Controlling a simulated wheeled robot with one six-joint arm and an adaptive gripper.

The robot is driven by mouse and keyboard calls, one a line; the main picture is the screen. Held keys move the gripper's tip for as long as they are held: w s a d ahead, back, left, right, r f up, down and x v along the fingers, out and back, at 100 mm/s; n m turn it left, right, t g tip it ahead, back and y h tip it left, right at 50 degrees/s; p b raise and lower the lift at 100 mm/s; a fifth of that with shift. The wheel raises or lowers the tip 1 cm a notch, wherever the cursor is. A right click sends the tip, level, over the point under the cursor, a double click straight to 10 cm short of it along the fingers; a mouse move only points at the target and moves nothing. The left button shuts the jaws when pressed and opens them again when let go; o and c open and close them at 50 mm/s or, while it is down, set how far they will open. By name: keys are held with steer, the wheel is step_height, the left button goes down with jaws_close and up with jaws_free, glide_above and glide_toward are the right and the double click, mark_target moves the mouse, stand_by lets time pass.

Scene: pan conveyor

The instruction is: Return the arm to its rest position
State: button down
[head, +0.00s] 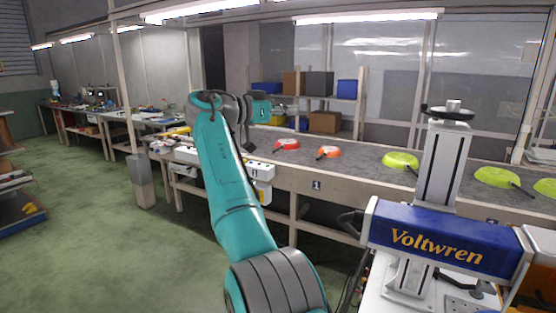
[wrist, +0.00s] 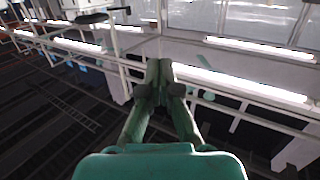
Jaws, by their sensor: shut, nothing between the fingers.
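My arm, teal with grey joints, rises in the head view and bends over at the top, with its end pointing right, above the level of the conveyor. My gripper (wrist: 159,70) shows in the wrist view with its two fingers together and nothing between them. In the head view the gripper is small and hard to make out beyond the teal wrist. It touches nothing that I can see.
A grey conveyor (head: 350,161) carries red-orange pans (head: 287,144) and yellow-green pans (head: 400,160). A blue Voltwren machine (head: 435,241) with an upright column (head: 444,160) stands at the right. Shelves with boxes (head: 319,83) stand behind. Green floor (head: 110,240) is clear at left.

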steer(key=w+d+f+n+t+y, duration=0.1)
steer(key=d+f+n+y, duration=0.15)
steer(key=f, duration=1.05)
steer(key=d+f+n+t+y, duration=0.1)
steer(key=f+n, duration=0.2)
steer(key=f, duration=1)
steer(key=w+d+f+n+t+y, duration=0.1)
steer(key=f+n+y, duration=0.1)
steer(key=f, duration=1.1)
steer(key=s+d+f+n+y, duration=0.2)
steer(key=s+d+f+y, duration=0.1)
steer(key=s+f, duration=0.9)
steer(key=s+d+f+n+y, duration=0.25)
steer(key=s+f, duration=0.55)
steer(key=f, duration=0.8)
steer(key=s+d+f+n+t+y, duration=0.1)
steer(key=s+d+f+y, duration=0.15)
steer(key=s, duration=1.15)
steer(key=s+d+f+n+y, duration=0.1)
steer(key=s+d+f, duration=0.15)
steer(key=s, duration=1.25)
steer(key=s+r+m+t, duration=0.2)
steer(key=s+r, duration=1.9)
steer(key=s, duration=0.3)
steer(key=shift+s+d+r, duration=0.2)
steer(key=shift+d+r, duration=0.1)
steer(key=shift+d, duration=0.05)
